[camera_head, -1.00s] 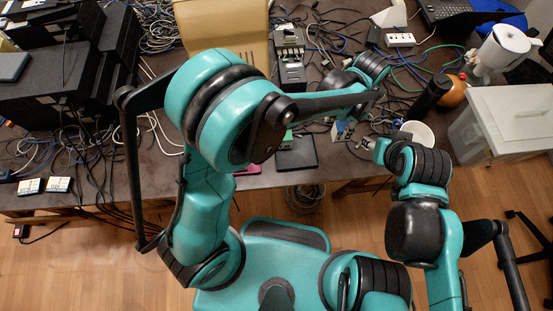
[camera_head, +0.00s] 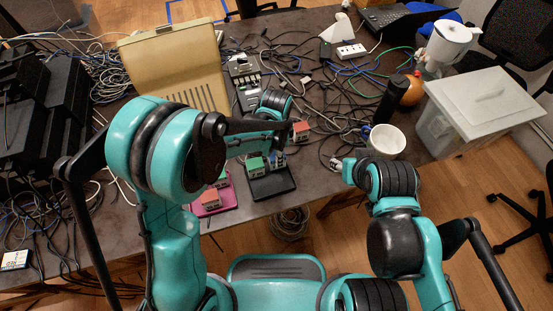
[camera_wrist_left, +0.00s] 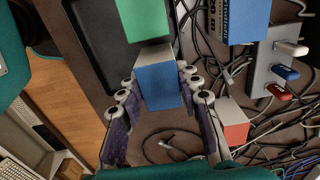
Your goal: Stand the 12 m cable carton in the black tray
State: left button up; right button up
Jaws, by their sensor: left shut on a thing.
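The black tray (camera_head: 272,189) lies near the table's front edge with a green-topped carton (camera_head: 254,165) on its left part. My left gripper (camera_head: 272,148) is over the tray's back edge, shut on a blue-topped carton (camera_wrist_left: 158,84). In the left wrist view the carton sits between the purple finger pads, close beside the green-topped carton (camera_wrist_left: 143,18) and the black tray (camera_wrist_left: 85,25).
A pink tray (camera_head: 228,196) with cartons stands left of the black tray. A loose red-topped carton (camera_head: 301,130) stands behind it to the right. A white cup (camera_head: 385,141), a black bottle (camera_head: 393,98) and many loose cables lie to the right. A beige case (camera_head: 175,65) stands behind.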

pick_arm(q)
jog(key=shift+f, duration=0.6)
jog(key=shift+f, duration=0.15)
jog(key=o, duration=1.2)
jog(key=shift+o, duration=0.2)
